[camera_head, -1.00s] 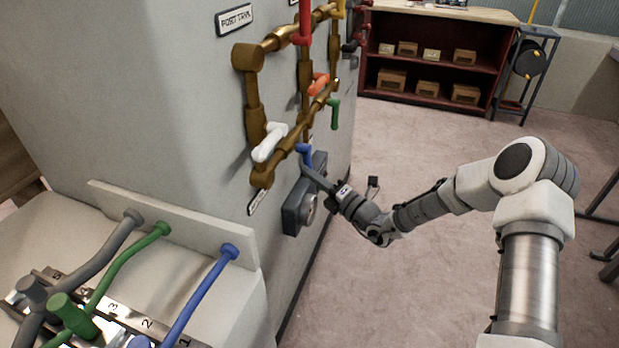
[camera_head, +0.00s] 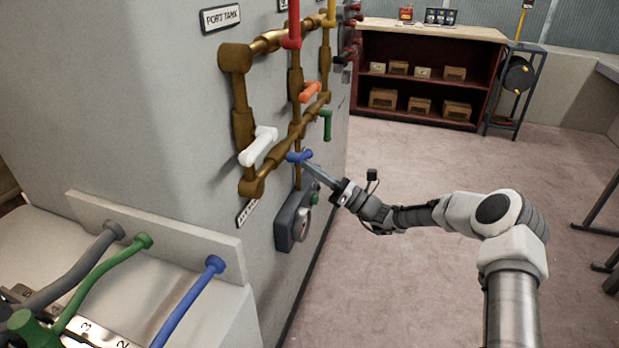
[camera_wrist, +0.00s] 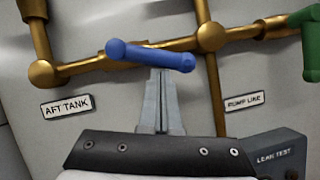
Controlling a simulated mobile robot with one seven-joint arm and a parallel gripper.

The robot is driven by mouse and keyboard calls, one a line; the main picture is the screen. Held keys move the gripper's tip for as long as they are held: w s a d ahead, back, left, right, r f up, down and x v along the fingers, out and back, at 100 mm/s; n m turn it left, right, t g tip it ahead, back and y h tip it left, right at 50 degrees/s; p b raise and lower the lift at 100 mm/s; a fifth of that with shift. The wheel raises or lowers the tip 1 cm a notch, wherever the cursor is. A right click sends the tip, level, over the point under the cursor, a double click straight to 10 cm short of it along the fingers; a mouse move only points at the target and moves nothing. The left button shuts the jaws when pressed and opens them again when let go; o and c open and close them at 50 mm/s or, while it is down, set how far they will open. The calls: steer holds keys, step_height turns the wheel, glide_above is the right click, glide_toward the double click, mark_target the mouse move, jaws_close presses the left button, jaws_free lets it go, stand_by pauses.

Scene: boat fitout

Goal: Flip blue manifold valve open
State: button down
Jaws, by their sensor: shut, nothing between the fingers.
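The blue valve handle (camera_head: 299,157) sits on the lower brass pipe of the manifold (camera_head: 240,120). In the wrist view the blue handle (camera_wrist: 150,55) lies nearly level along the pipe, its right end a little lower. My gripper (camera_head: 308,165) is shut and empty. Its fingertips (camera_wrist: 160,72) reach up to the underside of the handle near its right half. They look to be touching it or very close; I cannot tell which.
A white handle (camera_head: 258,146), an orange handle (camera_head: 310,91), a red handle (camera_head: 292,25) and a green handle (camera_head: 327,124) are on the same manifold. A grey box (camera_head: 292,222) marked leak test sits just below. Open floor (camera_head: 400,270) lies to the right.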

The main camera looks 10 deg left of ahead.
steer(key=shift+w+d+r+n+g+p, duration=0.1)
steer(key=shift+w+r+n+g+p, duration=0.3)
steer(key=shift+w+r+n, duration=0.35)
steer(key=shift+r, duration=0.15)
steer(key=shift+d, duration=0.1)
steer(key=p+v, duration=0.3)
steer(key=v, duration=1.4)
steer(key=shift+f, duration=0.3)
steer(key=shift+s, duration=0.1)
